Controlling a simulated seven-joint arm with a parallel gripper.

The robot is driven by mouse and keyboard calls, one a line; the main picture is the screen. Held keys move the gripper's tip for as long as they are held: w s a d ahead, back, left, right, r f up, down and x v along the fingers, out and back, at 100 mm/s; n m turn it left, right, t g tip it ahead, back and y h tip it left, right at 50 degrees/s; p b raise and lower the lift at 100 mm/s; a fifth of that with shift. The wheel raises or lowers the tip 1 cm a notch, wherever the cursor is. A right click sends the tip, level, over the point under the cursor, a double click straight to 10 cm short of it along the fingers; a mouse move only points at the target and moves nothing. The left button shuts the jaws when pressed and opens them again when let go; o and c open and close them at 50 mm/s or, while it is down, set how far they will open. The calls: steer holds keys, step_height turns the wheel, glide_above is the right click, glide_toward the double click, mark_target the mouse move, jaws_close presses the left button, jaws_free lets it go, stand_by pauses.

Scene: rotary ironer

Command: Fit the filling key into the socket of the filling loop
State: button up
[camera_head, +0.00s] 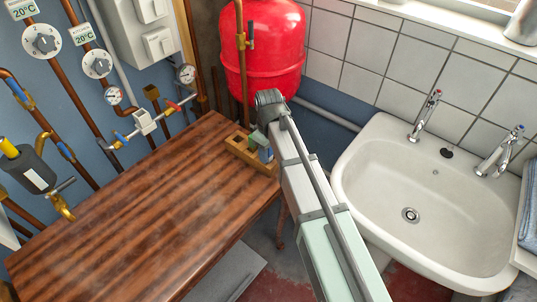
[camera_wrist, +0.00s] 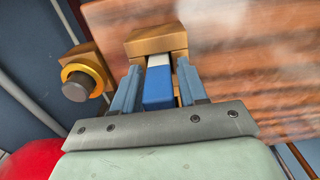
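In the wrist view my gripper (camera_wrist: 160,72) has its two blue-grey fingers on either side of a blue block with a white end (camera_wrist: 158,90), with narrow gaps showing beside it. This may be the filling key, but I cannot tell for sure. It is at a small wooden holder (camera_wrist: 155,44). In the head view the holder (camera_head: 240,144) sits at the table's far right corner, partly hidden by my arm. The filling loop appears to be the pipe run with a white block (camera_head: 145,121), a red and a blue handle, left of my gripper (camera_head: 264,146); its socket is not clear.
The wooden table (camera_head: 130,215) is otherwise bare. A red tank (camera_head: 263,50) stands behind the holder, and a white sink (camera_head: 420,200) is on the right. Pipes, gauges and a grey cylinder (camera_head: 30,168) line the left wall. A yellow-ringed knob (camera_wrist: 82,82) is left of the fingers.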

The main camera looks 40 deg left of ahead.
jaws_close()
